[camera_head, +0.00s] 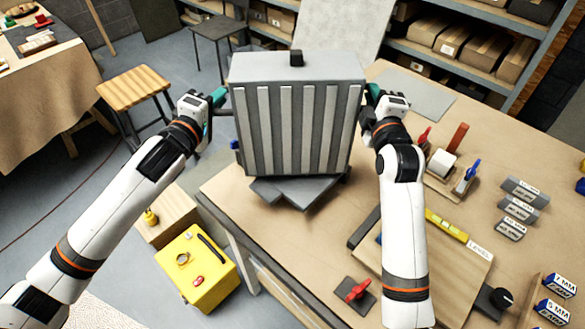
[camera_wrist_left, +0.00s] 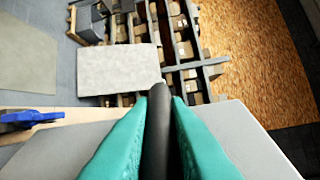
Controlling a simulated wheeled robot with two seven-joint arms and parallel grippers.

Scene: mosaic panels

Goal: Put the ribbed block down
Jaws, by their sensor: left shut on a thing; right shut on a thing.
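The ribbed block (camera_head: 297,115) is a large grey box with vertical ribs on its front and a small black knob on top. It is upright over a dark grey plate (camera_head: 300,192) at the table's left edge. I cannot tell whether it touches the plate. My left gripper (camera_head: 219,97) is shut at its left side, and my right gripper (camera_head: 371,92) is shut at its right side. In the left wrist view, the teal fingers of my left gripper (camera_wrist_left: 158,105) close on a dark bar, with the block's grey surface (camera_wrist_left: 250,115) beside them.
A yellow case (camera_head: 197,270) and a wooden stool (camera_head: 134,87) stand left of the bench.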

